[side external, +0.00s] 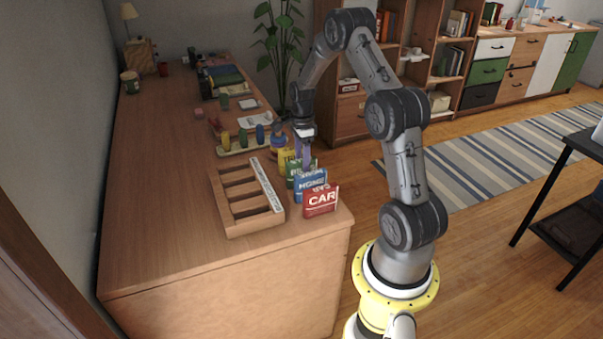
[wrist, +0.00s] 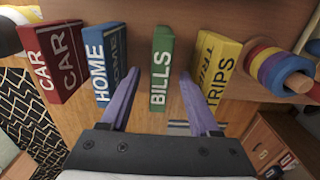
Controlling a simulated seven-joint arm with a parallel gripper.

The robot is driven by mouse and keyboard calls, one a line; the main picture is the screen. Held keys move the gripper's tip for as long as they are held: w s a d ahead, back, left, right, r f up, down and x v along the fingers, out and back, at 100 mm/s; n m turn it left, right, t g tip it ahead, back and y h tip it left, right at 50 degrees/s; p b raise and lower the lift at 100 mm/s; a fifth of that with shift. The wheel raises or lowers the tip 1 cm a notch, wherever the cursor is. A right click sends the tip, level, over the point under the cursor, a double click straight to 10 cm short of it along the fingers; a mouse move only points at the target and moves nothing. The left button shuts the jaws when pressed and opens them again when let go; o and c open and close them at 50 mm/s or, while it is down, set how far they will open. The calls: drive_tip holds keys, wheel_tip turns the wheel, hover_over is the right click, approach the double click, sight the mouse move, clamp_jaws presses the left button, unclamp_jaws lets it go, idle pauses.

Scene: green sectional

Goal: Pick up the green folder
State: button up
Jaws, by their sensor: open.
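The green folder (wrist: 160,68), marked "BILLS", stands upright between the blue and yellow folders in the wrist view. In the side external view the green folder (side external: 291,174) is partly hidden by my gripper and the blue folder. My gripper (wrist: 156,105) is open, with its two purple fingers on either side of the green folder, which shows in the gap between them. The gripper (side external: 303,155) also shows above the folders in the side external view. I cannot tell whether a finger touches a neighbouring folder.
Blue "HOME" (wrist: 105,62) and yellow "TRIPS" (wrist: 215,68) folders stand close on either side. The red "CAR" folder (wrist: 54,62) is beyond the blue one. A stack of coloured rings (wrist: 278,68) is beside the yellow one. A wooden slotted rack (side external: 222,205) lies left of the folders.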

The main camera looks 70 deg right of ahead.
drive_tip(key=shift+f, duration=1.95)
clamp_jaws()
